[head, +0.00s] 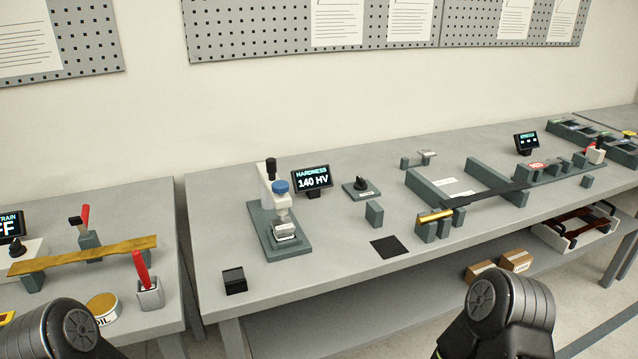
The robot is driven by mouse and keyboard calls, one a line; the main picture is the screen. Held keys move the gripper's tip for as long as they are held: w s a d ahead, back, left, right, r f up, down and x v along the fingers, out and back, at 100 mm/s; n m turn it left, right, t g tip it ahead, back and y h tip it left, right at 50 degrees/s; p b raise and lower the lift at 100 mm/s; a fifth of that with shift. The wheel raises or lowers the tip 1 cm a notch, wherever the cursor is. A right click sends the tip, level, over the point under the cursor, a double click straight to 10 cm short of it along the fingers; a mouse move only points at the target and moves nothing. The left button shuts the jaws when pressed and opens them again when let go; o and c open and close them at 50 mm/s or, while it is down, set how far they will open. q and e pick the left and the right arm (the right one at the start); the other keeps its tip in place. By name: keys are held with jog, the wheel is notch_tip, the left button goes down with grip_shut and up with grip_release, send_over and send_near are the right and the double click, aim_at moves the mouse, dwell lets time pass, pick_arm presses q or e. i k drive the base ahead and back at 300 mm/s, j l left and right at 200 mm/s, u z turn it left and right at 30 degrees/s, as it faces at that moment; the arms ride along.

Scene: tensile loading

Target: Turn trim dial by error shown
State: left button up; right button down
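A black dial (361,184) sits on a small dark grey base on the middle bench, right of the hardness display (312,180), which reads "HARDNESS 140 HV". Another black dial (17,250) is on a white block at the left edge, below a partly cut-off display (10,226) showing "TRAIN" and "FF". I cannot tell from labels which is the trim dial, and the pointer angles are too small to read. Only dark links of my arms show at the bottom left and bottom right. Neither gripper is in view.
A hardness tester (277,205) stands left of its display. A grey block (374,213) and black pad (390,247) lie in front of the middle dial. A dark specimen strip (487,195) spans a fixture to the right. A red-handled tool (143,275) stands on the left bench (130,205).

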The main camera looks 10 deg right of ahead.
aim_at(360, 185)
jog(key=l+z, duration=0.1)
jog(key=l, duration=0.35)
jog(key=i+l+z, duration=0.1)
jog(key=l, duration=0.3)
jog(key=i+l+z, duration=0.1)
jog(key=l, duration=0.35)
jog(key=i+l, duration=0.1)
jog(key=l, duration=0.3)
jog(key=i+l+z, duration=0.15)
jog(key=l, duration=0.3)
jog(key=k, duration=0.05)
